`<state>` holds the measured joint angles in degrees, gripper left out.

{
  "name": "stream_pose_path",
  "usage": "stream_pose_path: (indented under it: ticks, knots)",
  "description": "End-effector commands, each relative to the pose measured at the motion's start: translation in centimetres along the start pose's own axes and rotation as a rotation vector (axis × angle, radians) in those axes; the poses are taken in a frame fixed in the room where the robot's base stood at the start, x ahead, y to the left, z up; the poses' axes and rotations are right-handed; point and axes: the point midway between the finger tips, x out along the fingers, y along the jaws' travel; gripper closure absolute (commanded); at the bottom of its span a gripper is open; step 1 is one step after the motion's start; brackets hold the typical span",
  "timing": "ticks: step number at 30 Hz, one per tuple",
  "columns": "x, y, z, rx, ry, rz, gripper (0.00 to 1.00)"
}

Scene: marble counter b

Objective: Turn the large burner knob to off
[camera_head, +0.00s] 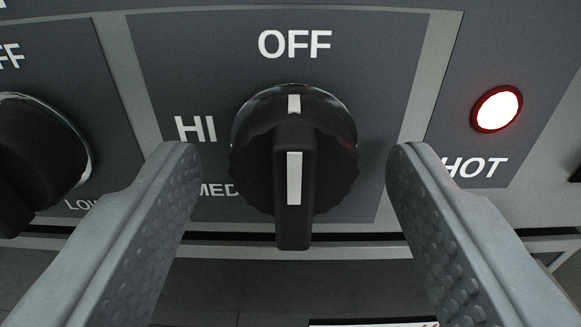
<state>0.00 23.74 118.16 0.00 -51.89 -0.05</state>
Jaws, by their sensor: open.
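The large burner knob (294,165) is black and round with a raised grip bar and white marks. It sits in the middle of the view on a dark grey panel. A white mark at the top of its rim points at the word OFF printed above it. HI and part of MED show on its left. My gripper (290,165) is open. One grey finger is left of the knob and the other right of it, both apart from it in the picture. The left finger partly covers the MED label area.
Another black knob (38,155) stands at the left edge, beside its own partly cut-off OFF and LOW labels. A lit indicator lamp (496,109) with a red rim is at the right above the word HOT. A ledge runs below the panel.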

Motion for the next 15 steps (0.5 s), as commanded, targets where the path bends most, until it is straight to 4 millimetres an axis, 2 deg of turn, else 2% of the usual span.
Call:
stream_pose_path:
  ticks: [8, 15]
  knots:
    - [-0.2, 0.0, 0.0, 0.000, 0.000, 0.000, 0.42]
    - [-1.9, 0.0, -0.1, 0.000, 0.001, 0.000, 0.42]
